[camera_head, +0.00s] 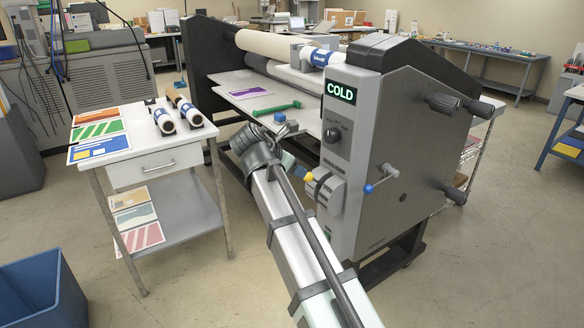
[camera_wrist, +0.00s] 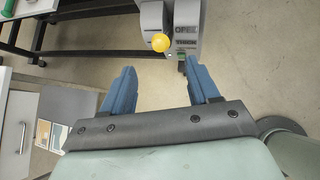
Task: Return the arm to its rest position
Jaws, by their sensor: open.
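In the head view my arm reaches forward from the bottom to the front of the grey laminator (camera_head: 400,160). The knob also shows in the head view (camera_head: 309,176). The fingers look apart from it.
The laminator's "COLD" display (camera_head: 341,93), a round dial (camera_head: 333,135) and a blue-ended crank (camera_head: 369,188) are close to my arm. A side table (camera_head: 180,148) with prints and rolls stands left. A blue bin (camera_head: 40,295) is at lower left. Floor is clear at right.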

